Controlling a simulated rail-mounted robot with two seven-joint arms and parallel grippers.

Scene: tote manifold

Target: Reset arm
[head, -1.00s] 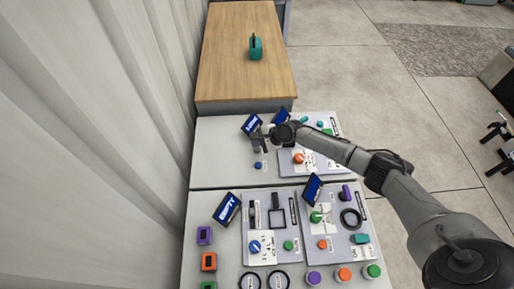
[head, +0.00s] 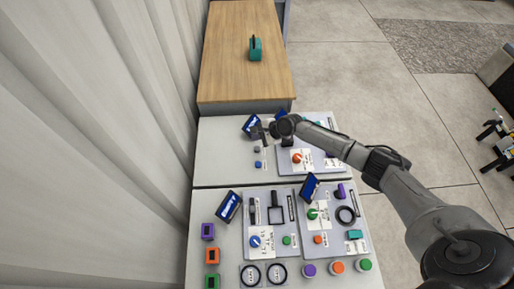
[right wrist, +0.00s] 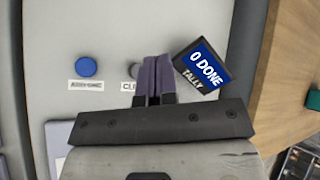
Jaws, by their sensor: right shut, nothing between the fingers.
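My right arm comes in from the lower right in the head view and reaches over the far panel table. My right gripper (head: 262,133) is beside the tilted tally screen (head: 250,124). In the right wrist view the gripper (right wrist: 152,62) has its two purple-grey fingers together, with nothing between them. The screen (right wrist: 203,65) reads "0 DONE TALLY" and stands just right of the fingertips. A grey button (right wrist: 133,70) is partly hidden at the left of the fingers. A blue button (right wrist: 86,67) sits farther left. My left gripper is not in view.
The near panel table (head: 205,272) holds another screen (head: 228,207), knobs, rings and several coloured blocks. A wooden table (head: 225,75) with a teal object (head: 255,49) stands beyond. A corrugated wall (head: 90,150) runs along the left. Open floor (head: 430,120) lies right.

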